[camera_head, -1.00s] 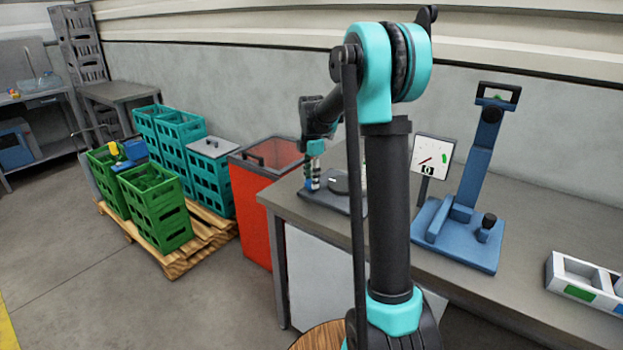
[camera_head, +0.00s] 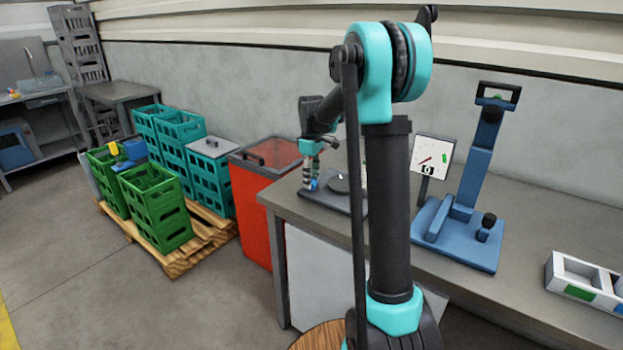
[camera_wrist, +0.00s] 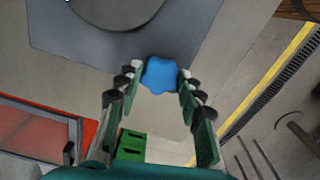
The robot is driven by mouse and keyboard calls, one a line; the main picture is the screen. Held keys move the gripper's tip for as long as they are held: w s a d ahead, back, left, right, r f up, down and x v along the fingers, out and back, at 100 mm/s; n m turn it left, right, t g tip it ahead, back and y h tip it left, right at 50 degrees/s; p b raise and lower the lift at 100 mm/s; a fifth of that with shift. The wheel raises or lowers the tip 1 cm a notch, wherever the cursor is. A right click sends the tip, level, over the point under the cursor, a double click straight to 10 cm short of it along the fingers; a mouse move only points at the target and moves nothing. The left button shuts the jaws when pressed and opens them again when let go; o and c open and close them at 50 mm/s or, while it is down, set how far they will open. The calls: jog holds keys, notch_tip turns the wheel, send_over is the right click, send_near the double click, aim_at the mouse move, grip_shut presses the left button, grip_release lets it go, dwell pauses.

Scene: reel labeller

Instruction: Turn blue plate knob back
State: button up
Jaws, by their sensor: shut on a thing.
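The blue lobed knob (camera_wrist: 160,75) sits at the edge of a dark grey plate (camera_wrist: 75,45) with a round dark disc (camera_wrist: 118,8) on it. My gripper (camera_wrist: 160,78) is shut on the knob, one fingertip touching each side. In the head view my gripper (camera_head: 314,174) points down at the left end of the grey plate (camera_head: 348,204) on the bench. Only a little blue of the knob (camera_head: 314,184) shows there between the fingers. My arm hides the plate's right part.
A white dial (camera_head: 432,156) and a blue stand with a black knob (camera_head: 462,235) stand on the bench (camera_head: 540,285) to the right. A white divided tray (camera_head: 590,285) lies at the far right. A red bin (camera_head: 262,215) stands beside the bench's left end.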

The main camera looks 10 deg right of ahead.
jog(key=m, duration=1.3)
jog(key=shift+a+m, duration=0.1)
jog(key=shift+m, duration=0.3)
jog(key=m, duration=1.3)
jog(key=shift+w, duration=0.1)
jog(key=o, duration=1.1)
jog(key=shift+o, duration=0.2)
